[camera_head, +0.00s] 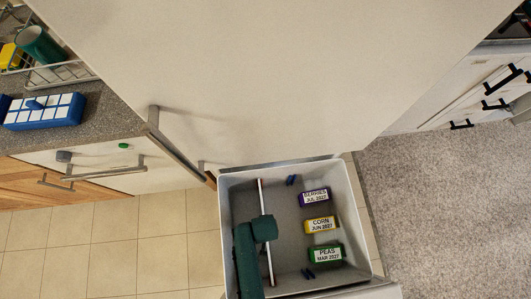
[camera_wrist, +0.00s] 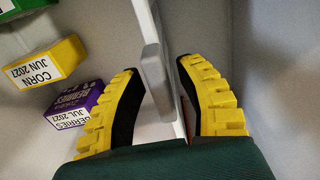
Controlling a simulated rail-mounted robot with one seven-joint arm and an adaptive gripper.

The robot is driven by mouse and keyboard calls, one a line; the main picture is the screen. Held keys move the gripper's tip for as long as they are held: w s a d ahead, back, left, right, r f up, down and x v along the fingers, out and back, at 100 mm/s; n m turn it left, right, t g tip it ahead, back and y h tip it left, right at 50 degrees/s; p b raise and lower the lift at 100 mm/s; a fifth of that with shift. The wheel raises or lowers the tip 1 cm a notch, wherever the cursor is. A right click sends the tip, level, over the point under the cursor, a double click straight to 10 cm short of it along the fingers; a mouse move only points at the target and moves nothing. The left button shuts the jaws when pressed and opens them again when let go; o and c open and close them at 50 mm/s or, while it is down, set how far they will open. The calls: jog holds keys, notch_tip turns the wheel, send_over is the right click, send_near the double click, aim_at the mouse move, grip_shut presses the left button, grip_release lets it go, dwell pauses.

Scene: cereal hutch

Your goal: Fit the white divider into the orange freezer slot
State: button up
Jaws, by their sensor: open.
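The white divider (camera_wrist: 150,55) runs between my gripper's two yellow-padded fingers in the wrist view. My gripper (camera_wrist: 160,78) is open around it, with a finger on each side. Whether either pad touches it is unclear. In the head view the divider (camera_head: 262,198) is a thin upright strip seen from above, crossing the left half of the open drawer. My green gripper body (camera_head: 264,229) covers its middle, and the fingertips are hidden there. A small reddish-brown patch shows beside the divider in the wrist view; I cannot tell whether it is the orange slot.
The grey drawer (camera_head: 228,196) holds a purple berries box (camera_head: 315,197), yellow corn box (camera_head: 321,225) and green peas box (camera_head: 326,253) on its right. Blue clips (camera_head: 291,180) sit on opposite walls. The drawer floor between divider and boxes is clear. A large white door (camera_head: 260,70) stands behind.

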notch_tip(320, 180, up, 12)
jog(key=shift+f, duration=0.25)
dwell(0.8)
